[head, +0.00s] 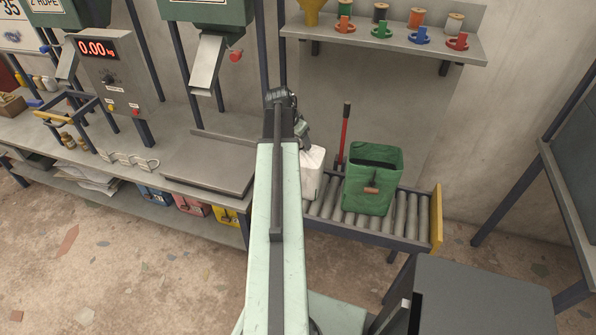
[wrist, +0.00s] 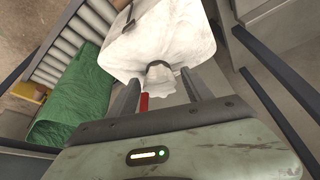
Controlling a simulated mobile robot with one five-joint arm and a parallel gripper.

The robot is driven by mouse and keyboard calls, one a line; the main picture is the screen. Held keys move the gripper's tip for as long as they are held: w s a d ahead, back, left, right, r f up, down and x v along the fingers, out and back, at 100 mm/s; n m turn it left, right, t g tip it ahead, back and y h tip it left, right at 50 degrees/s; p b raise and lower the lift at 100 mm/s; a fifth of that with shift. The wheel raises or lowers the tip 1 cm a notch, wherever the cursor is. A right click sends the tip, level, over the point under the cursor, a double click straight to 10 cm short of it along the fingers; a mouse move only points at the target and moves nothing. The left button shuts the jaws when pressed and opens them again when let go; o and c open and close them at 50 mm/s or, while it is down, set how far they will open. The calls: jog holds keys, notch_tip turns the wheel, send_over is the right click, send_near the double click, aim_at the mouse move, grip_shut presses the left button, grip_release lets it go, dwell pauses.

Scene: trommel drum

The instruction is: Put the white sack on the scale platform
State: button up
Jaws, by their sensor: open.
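The white sack (head: 312,172) stands on the roller conveyor, partly hidden behind my arm in the head view. In the wrist view the white sack (wrist: 155,45) fills the upper middle, its gathered neck (wrist: 160,75) lying between my fingers. My gripper (wrist: 158,88) is open, one finger on each side of the neck; I cannot tell whether either touches it. In the head view my gripper (head: 304,135) is small and mostly hidden at the arm's end. The scale platform (head: 208,162) is a bare grey plate on the bench, left of my arm. The scale display (head: 97,48) reads 0.00.
A green sack (head: 372,180) stands right of the white sack on the roller conveyor (head: 411,215). A red handle (head: 344,132) rises behind them. A shelf (head: 400,42) with spools and coloured clips is above. A metal chute (head: 207,65) hangs above the platform's back.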

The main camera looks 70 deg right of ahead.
jog(key=shift+f, duration=0.1)
grip_shut()
dwell(1.3)
